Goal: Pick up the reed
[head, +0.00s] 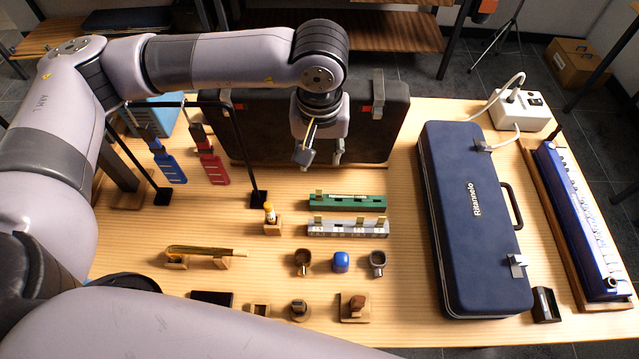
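My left gripper (320,158) is above the back middle of the table, in front of the black case. Its fingers point down and stand apart, with nothing clearly between them. I cannot tell for sure which piece is the reed. A small brown piece (357,305) stands on a wooden block at the front middle, and a small wooden holder (260,310) is left of it. Both are well in front of the gripper and apart from it. My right gripper does not show.
A blue case (470,225) lies on the right. A green bar (346,202) and a grey bar (347,227) lie mid-table. A gold piece (207,252) rests on wooden supports. A black stand (258,198) rises left of the gripper; a black case (265,130) stands behind.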

